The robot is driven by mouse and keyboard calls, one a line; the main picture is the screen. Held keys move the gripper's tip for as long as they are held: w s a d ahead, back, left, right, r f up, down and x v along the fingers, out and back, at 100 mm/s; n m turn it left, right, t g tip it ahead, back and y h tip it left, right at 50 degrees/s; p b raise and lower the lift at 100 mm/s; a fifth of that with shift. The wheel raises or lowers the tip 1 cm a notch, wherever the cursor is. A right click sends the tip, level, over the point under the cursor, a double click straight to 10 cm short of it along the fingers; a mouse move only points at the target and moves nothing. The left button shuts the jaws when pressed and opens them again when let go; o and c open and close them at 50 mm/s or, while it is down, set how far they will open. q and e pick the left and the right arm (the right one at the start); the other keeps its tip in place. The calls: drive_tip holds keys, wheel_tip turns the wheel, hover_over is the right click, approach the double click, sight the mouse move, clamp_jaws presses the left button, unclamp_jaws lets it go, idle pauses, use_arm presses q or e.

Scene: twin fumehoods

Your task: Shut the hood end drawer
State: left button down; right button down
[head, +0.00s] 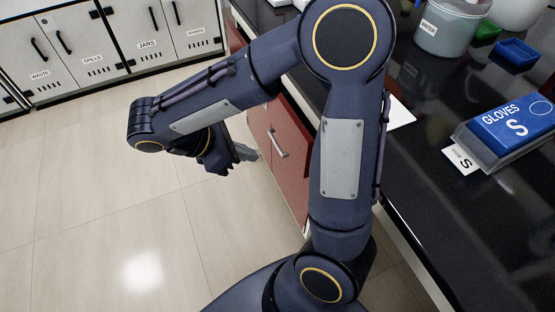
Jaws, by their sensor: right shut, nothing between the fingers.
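A red cabinet front (287,160) with a silver bar handle (278,142) stands below the black counter, partly behind my right arm. I cannot tell whether this front is the hood end drawer or how far it stands out. My right gripper (244,153) is shut and empty, just left of the red front and handle. I cannot tell whether its fingertips touch the front. My left gripper is not in view.
The black counter (440,190) carries a glove box (515,122), a water tub (447,30) and a blue tray (517,52). Grey labelled cabinets (85,50) line the back left. The tiled floor (90,200) at left is clear.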

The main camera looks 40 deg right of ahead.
drive_tip(key=b, duration=0.3)
approach(301, 159)
drive_tip(key=x, duration=0.5)
drive_tip(key=shift+a+f, duration=0.35)
drive_tip(key=shift+s+d, duration=0.15)
drive_tip(key=shift+d, duration=0.4)
